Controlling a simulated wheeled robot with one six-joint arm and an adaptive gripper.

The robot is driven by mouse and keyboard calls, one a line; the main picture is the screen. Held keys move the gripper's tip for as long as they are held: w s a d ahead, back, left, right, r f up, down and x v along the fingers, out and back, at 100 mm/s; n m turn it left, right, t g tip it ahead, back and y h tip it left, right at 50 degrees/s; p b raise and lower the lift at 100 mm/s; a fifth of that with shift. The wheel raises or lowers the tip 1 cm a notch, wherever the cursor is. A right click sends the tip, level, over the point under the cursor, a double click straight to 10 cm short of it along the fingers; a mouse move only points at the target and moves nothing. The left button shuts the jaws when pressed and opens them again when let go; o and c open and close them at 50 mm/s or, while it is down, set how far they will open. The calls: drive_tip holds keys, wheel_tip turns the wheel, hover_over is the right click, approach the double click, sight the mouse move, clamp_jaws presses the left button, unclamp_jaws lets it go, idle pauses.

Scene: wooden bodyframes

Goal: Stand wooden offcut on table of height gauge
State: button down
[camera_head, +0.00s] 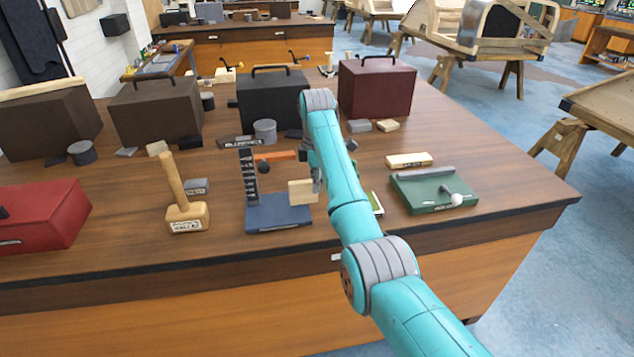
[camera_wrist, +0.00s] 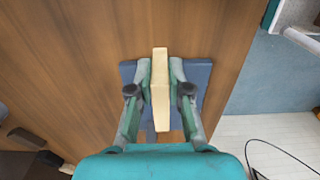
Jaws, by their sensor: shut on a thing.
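The wooden offcut (camera_head: 301,191) is a pale, flat block. My gripper (camera_wrist: 160,88) is shut on it, with one finger on each side, and the offcut also shows in the wrist view (camera_wrist: 160,112). The height gauge has a blue table (camera_head: 277,218), a black marked column (camera_head: 250,175) and an orange arm (camera_head: 276,156). In the head view the offcut is upright at the right part of the blue table, right of the column. In the wrist view the blue table lies under it. I cannot tell whether they touch. My arm partly hides the gripper in the head view.
A wooden mallet (camera_head: 184,205) stands left of the gauge. A green board (camera_head: 435,192) with a grey bar lies to the right, with a pale block (camera_head: 408,160) behind it. A red box (camera_head: 38,217) is at far left. Several dark cases line the back.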

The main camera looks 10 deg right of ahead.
drive_tip(key=shift+f, duration=0.2)
idle(0.6)
drive_tip(key=c, duration=1)
unclamp_jaws()
